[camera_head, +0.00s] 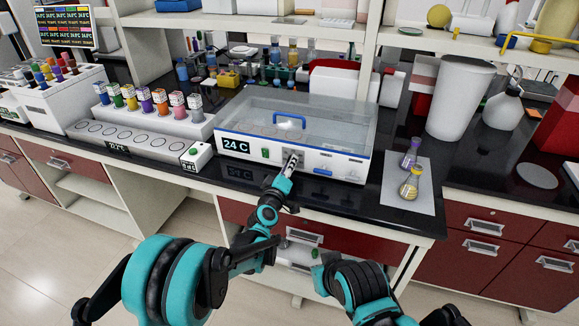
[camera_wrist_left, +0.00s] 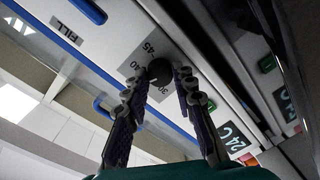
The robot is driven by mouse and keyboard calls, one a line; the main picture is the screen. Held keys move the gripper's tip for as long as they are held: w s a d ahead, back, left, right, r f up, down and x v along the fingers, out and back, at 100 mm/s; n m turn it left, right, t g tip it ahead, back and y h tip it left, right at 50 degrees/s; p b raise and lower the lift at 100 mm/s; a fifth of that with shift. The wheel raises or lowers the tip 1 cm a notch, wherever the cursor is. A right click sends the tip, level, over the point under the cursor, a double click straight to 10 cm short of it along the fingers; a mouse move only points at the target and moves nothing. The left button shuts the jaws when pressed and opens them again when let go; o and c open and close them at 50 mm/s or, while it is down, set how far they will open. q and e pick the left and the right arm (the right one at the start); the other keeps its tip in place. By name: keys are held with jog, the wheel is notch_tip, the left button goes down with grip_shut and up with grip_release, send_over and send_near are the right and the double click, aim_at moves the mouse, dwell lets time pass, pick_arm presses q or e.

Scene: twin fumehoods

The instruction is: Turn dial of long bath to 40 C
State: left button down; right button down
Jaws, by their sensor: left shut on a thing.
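The long bath (camera_head: 345,167) is a clear-lidded tank with a blue handle on top, standing on the black bench. Its display (camera_head: 236,146) reads 24 C. My left gripper (camera_head: 292,160) is at its front panel, largely covering the dial in the head view. In the left wrist view the round black dial (camera_wrist_left: 160,71) sits between the fingertips of my left gripper (camera_wrist_left: 160,85), which is shut on it. Marks 40 and 45 show beside the dial; where its pointer stands I cannot tell. My right arm shows at the bottom of the head view, its gripper not clearly visible.
A green switch (camera_head: 265,154) is left of the dial and a blue part (camera_head: 322,172) is right of it. A long block bath (camera_head: 130,143) with coloured bottles stands to the left. Two flasks (camera_head: 410,183) stand on a white mat to the right.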

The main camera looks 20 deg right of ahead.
pick_arm(q)
jog(key=m, duration=0.6)
jog(key=shift+b, duration=0.3)
jog(key=shift+m, duration=0.3)
jog(key=c, duration=1.2)
grip_release()
jog(key=v, duration=1.2)
jog(key=shift+d+f, duration=0.1)
